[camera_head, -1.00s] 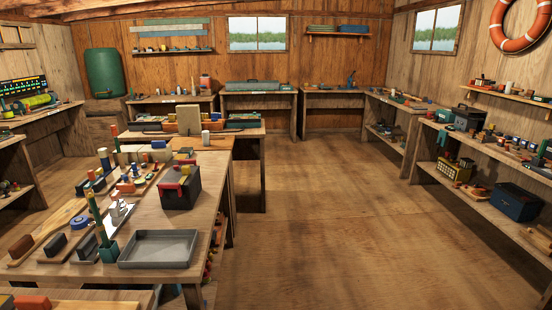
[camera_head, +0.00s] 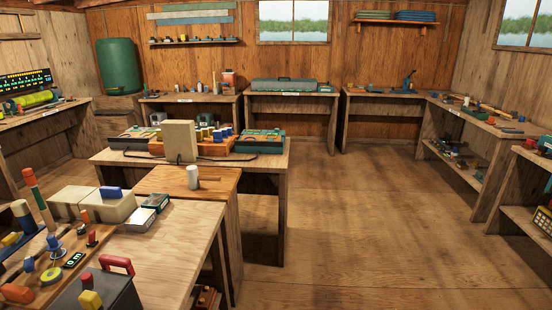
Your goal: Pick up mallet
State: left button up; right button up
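I cannot make out a mallet for certain. A small light-wood tool (camera_head: 497,112), perhaps with a handle, lies on the right-hand bench (camera_head: 470,122) toward the back corner; it is too small to identify. Neither of my grippers shows in the head view.
A cluttered table (camera_head: 165,265) fills the near left, with pale blocks and a dark box (camera_head: 105,292). Behind it stand a white cup (camera_head: 193,178) on a wooden-topped bench (camera_head: 205,183) and a table with an upright tan board (camera_head: 181,141). Open floor (camera_head: 365,230) lies at centre and right.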

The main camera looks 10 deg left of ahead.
aim_at(194, 179)
jog(key=i, duration=3.9)
jog(key=u, duration=4.55)
